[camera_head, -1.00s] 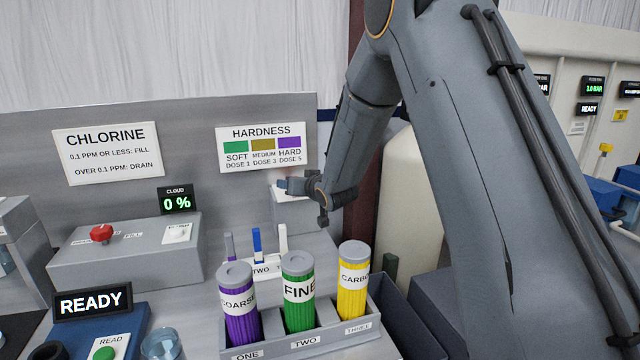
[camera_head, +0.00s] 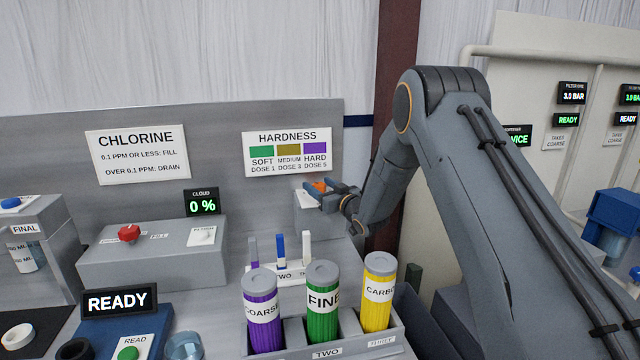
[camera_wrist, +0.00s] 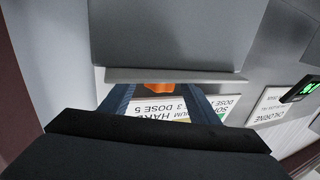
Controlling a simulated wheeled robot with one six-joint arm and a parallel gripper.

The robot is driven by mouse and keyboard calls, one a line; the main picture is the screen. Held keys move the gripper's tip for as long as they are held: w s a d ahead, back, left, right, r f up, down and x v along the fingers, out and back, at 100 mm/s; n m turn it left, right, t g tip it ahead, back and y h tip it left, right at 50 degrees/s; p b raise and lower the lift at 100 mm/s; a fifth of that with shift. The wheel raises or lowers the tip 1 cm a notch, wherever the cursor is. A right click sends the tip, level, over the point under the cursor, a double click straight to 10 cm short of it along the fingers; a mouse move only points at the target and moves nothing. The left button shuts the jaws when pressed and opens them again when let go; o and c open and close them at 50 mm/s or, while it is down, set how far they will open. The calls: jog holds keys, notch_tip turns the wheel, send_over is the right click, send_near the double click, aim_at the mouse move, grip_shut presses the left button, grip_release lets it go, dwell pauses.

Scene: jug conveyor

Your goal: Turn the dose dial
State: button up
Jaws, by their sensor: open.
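An orange knob, apparently the dose dial (camera_head: 320,186), shows at the back of the bench below the hardness sign (camera_head: 287,152). My gripper (camera_head: 318,192) is at it with blue fingers apart. In the wrist view the orange knob (camera_wrist: 158,88) shows between the two open fingers, partly hidden by the grey block edge and my gripper body. Whether the fingers touch it I cannot tell. The dial's pointer and markings are not visible. The sign lists soft dose 1, medium dose 3 and hard dose 5; it appears upside down in the wrist view (camera_wrist: 165,108).
Purple (camera_head: 262,311), green (camera_head: 322,303) and yellow (camera_head: 378,292) cartridges stand in a grey rack in front of my gripper. Small coloured strips (camera_head: 280,250) stand behind them. A grey box with a red knob (camera_head: 129,233) is at left, below a cloud display reading 0 %.

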jog(key=shift+w+a, duration=0.15)
jog(key=shift+w, duration=0.1)
jog(key=c, duration=1)
jog(key=shift+c, duration=0.2)
jog(key=shift+h, duration=0.3)
jog(key=m+t+h+b, duration=0.2)
jog(key=m+h+b, duration=0.1)
jog(key=h, duration=0.1)
jog(key=shift+a+f, duration=0.1)
jog(key=shift+a, duration=0.05)
jog(key=shift+m+h+b, duration=0.8)
jog(key=shift+m+h, duration=0.6)
jog(key=shift+h, duration=0.6)
